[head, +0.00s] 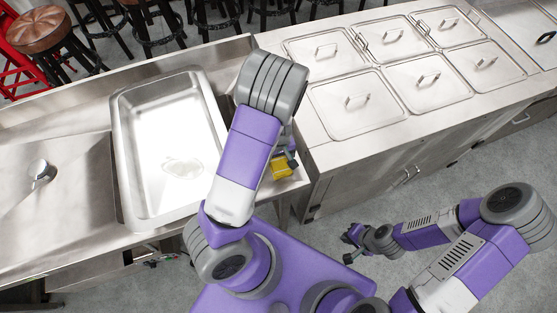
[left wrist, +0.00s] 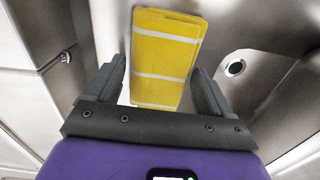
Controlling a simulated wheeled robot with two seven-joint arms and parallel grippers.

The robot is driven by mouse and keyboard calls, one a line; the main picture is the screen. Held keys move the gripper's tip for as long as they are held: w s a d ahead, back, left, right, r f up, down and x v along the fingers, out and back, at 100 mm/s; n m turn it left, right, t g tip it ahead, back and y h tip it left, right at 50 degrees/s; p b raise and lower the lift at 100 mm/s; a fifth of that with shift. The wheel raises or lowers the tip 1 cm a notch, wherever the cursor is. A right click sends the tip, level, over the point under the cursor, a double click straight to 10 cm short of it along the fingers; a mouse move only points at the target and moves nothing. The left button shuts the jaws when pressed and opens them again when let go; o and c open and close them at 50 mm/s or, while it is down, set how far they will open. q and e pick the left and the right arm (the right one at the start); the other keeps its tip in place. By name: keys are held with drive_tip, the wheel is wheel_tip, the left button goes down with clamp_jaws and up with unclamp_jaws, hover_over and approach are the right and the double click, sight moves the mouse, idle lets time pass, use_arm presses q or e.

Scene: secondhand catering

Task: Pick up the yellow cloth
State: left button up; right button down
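The yellow cloth (head: 283,171) lies on the steel counter just right of the deep steel basin, partly hidden by my left arm in the head view. In the left wrist view the cloth (left wrist: 165,50) is a flat yellow rectangle with white stripes. My left gripper (left wrist: 158,72) is open, with one finger on each side of the cloth's near part. I cannot tell how far above the counter the fingertips are. My right gripper (head: 350,245) is open and empty, held over the floor at the right, away from the cloth.
A large steel basin (head: 125,150) is set in the counter left of my left arm. Several lidded steel pans (head: 356,100) fill the counter at the back right. Stools (head: 50,35) stand behind the counter. Grey floor (head: 400,190) is clear near my right arm.

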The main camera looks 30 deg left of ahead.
sight(279, 160)
use_arm(q)
drive_tip(key=shift+s, duration=0.1)
drive_tip(key=c, duration=0.7)
wheel_tip(279, 160, up, 10)
drive_tip(key=p, duration=0.3)
